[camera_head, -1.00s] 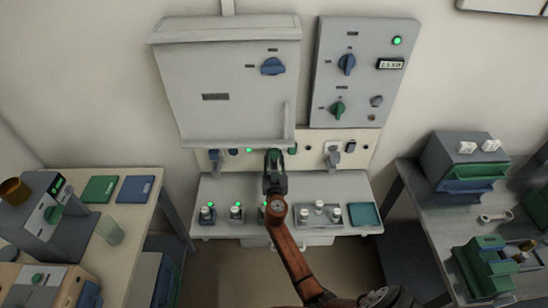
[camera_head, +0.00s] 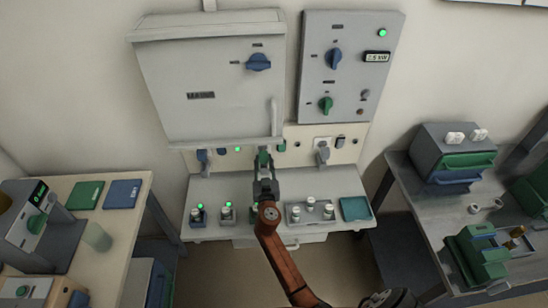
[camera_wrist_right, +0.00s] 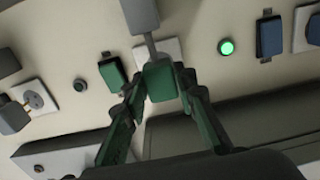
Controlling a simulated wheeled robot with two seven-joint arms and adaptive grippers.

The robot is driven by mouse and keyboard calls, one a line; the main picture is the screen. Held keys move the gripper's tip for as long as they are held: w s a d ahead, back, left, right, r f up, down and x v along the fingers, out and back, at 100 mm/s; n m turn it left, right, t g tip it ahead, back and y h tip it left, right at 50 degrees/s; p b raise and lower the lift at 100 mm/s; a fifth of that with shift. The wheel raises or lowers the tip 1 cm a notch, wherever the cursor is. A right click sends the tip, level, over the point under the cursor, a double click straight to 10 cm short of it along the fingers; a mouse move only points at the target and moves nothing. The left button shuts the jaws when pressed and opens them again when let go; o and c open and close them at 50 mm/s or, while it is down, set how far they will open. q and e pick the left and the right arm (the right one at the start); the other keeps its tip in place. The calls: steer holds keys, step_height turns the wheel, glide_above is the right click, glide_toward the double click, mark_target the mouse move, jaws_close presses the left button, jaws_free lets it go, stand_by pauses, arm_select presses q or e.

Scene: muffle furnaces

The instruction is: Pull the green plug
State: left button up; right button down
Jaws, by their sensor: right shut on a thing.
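The green plug (camera_head: 263,157) is on the strip of sockets below the left cabinet. It also shows in the right wrist view (camera_wrist_right: 160,82), in front of the lower part of a white socket plate (camera_wrist_right: 166,48). I cannot tell whether it is seated in the socket. My right gripper (camera_head: 264,168) is shut on the green plug. In the wrist view its two green-faced fingers (camera_wrist_right: 159,98) reach up on either side of the plug. My left gripper is not in view.
A grey cabinet (camera_head: 215,85) hangs above the sockets, its vertical handle (camera_head: 274,117) close over the plug. Below, a shelf (camera_head: 240,187) holds small jars and a tray (camera_head: 310,216).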

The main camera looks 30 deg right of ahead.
steer(key=shift+f, duration=0.2)
steer(key=shift+s+a, duration=0.1)
steer(key=shift+a, duration=0.05)
steer(key=c, duration=2)
jaws_free()
steer(key=shift+c, duration=0.2)
steer(key=o, duration=0.3)
steer(key=shift+s+r, duration=0.1)
steer(key=shift+r, duration=0.1)
steer(key=shift+o, duration=0.8)
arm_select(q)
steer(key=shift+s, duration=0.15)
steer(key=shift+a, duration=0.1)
arm_select(e)
steer(key=shift+r, duration=0.15)
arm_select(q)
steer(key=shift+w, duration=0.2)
arm_select(e)
step_height(320, 180, up, 10)
steer(key=shift+f, duration=0.2)
